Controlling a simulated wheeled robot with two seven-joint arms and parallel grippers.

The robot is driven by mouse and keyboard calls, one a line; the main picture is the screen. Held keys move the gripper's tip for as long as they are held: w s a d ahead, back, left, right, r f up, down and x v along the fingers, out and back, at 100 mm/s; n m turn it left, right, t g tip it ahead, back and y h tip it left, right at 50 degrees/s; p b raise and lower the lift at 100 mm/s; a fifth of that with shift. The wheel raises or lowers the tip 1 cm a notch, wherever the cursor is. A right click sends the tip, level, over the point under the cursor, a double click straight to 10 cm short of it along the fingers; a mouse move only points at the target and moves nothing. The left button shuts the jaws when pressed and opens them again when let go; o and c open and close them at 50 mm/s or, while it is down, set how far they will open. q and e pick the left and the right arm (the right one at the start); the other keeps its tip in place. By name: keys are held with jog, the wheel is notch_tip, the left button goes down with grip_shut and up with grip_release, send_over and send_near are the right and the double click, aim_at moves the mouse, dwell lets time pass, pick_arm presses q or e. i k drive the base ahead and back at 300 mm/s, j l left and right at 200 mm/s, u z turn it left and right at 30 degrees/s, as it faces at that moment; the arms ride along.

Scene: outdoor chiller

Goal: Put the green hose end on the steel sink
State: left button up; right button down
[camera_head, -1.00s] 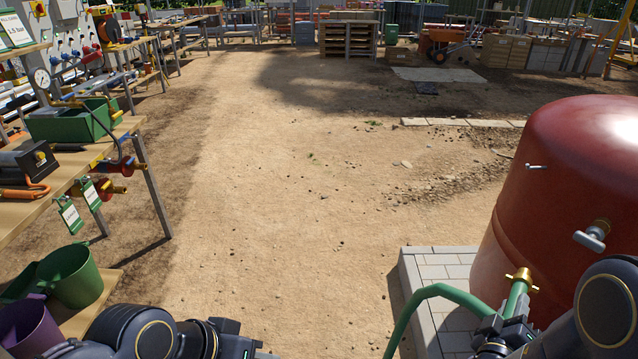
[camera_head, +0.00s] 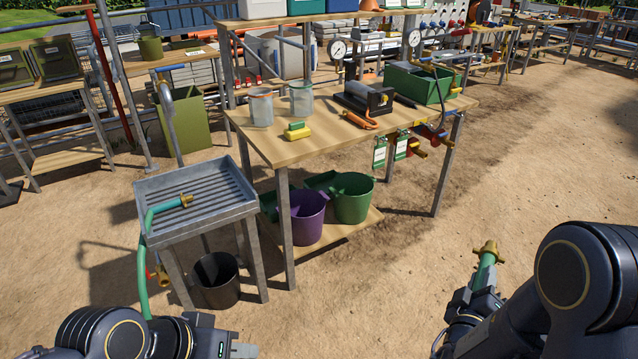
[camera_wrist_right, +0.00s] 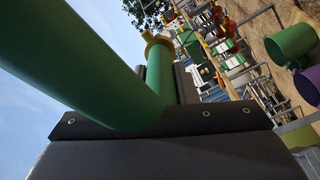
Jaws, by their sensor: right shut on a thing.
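The green hose end (camera_head: 487,268), with a brass fitting on its tip, stands up from my right gripper (camera_head: 478,298) at the lower right of the head view. My right gripper is shut on it, over bare ground. In the right wrist view the green hose (camera_wrist_right: 158,78) passes between the dark jaws. The steel sink (camera_head: 225,185), a ridged grey tray on legs, stands at the left, well apart from the held hose. A teal hose (camera_head: 160,211) with a brass tip lies over its rim. My left gripper (camera_head: 240,350) is at the bottom edge, in front of the sink, its jaws unclear.
A wooden bench (camera_head: 300,150) with jars and a green box stands right of the sink. Purple (camera_head: 307,215) and green (camera_head: 353,200) buckets sit on its lower shelf. A black bucket (camera_head: 217,280) is under the sink. Bare ground between my arms is free.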

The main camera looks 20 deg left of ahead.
aim_at(217, 193)
jog(key=i+j+u, duration=0.15)
jog(key=u, duration=0.3)
jog(key=i+u, duration=0.2)
jog(key=u, duration=0.2)
jog(key=i+u, duration=0.2)
jog(key=u, duration=0.25)
jog(key=i+u, duration=0.15)
jog(key=u, duration=0.25)
jog(key=i+l+u, duration=0.1)
jog(key=u, duration=0.35)
jog(key=i+l, duration=0.05)
jog(key=i, duration=0.05)
